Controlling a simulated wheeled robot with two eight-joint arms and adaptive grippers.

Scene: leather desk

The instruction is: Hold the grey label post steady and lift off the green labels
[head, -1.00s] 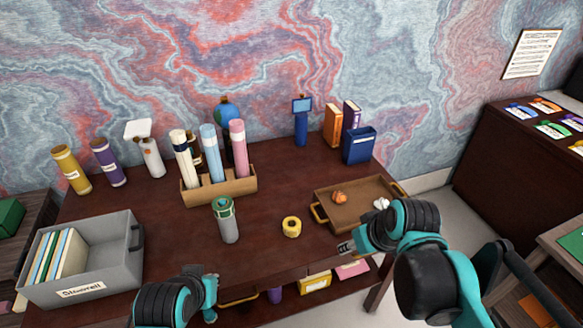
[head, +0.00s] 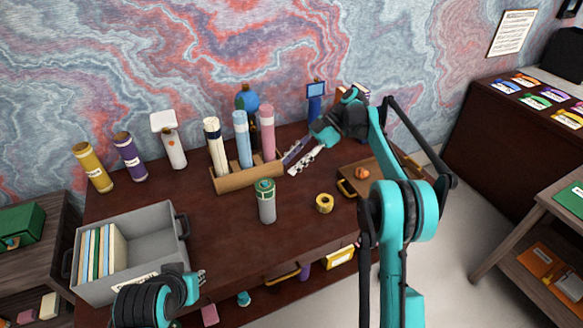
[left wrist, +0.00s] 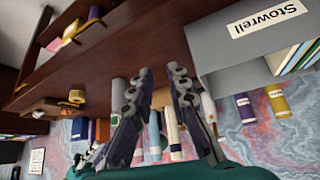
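The grey label post (head: 267,209) stands upright on the desk, right of the grey bin. The green labels (head: 265,187) are around its upper end. My left gripper (head: 199,284) is low at the desk's front edge, apart from the post; in the left wrist view (left wrist: 160,75) its fingers are spread with nothing between them. My right gripper (head: 300,157) reaches over the back of the desk, right of the wooden tube rack and behind the post. Its two fingers are apart and seem empty.
A yellow tape roll (head: 324,204) lies right of the post. The wooden rack (head: 232,180) with upright tubes stands behind it. The grey bin (head: 165,250) is on the left, and a brown tray (head: 348,188) on the right. Desk around the post is clear.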

